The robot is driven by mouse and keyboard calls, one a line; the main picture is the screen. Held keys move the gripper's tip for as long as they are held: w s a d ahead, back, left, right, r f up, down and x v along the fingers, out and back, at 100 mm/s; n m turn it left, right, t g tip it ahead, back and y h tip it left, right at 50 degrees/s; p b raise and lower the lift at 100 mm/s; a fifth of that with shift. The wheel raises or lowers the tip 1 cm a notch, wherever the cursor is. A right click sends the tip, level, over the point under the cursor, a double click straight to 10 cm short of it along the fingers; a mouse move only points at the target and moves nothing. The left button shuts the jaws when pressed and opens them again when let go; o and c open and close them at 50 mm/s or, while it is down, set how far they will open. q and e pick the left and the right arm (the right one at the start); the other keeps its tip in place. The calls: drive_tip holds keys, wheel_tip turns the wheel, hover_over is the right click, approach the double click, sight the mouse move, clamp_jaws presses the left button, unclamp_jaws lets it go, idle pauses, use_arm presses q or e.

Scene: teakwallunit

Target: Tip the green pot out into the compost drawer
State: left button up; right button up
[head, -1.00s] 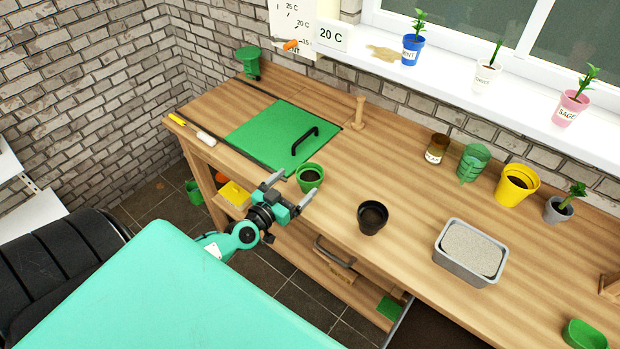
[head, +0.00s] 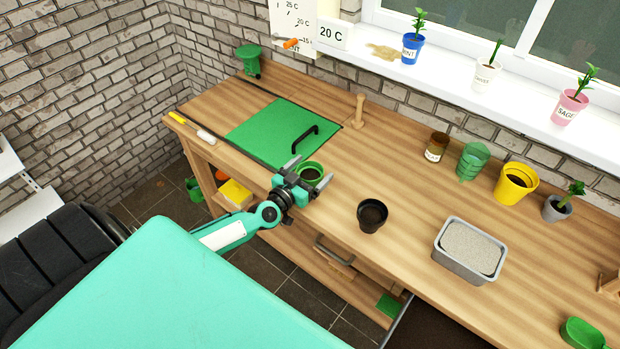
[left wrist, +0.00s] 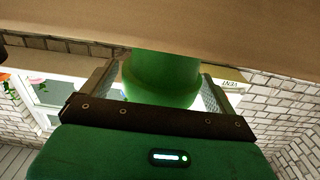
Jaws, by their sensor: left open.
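The green pot (head: 312,168) stands upright on the workbench with dark soil in it, just in front of the green panel. My left gripper (head: 309,173) is open, one finger on each side of the pot. In the left wrist view the pot (left wrist: 160,82) fills the space between the two fingers, with narrow gaps at the sides. The gripper hides the pot's near lower part in the head view. A dark brown area (head: 440,332) with a grey edge shows below the bench front; I cannot tell for sure that it is the compost drawer. My right gripper is out of view.
A black pot (head: 372,215) stands to the right of the green pot. A grey tray (head: 462,276) of pale grit is farther right. A green panel with a black handle (head: 304,138) lies behind. Yellow pot (head: 516,184) and other pots line the back.

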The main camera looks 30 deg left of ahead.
use_arm(q)
drive_tip(key=c, duration=1.1)
drive_tip(key=shift+r, duration=0.1)
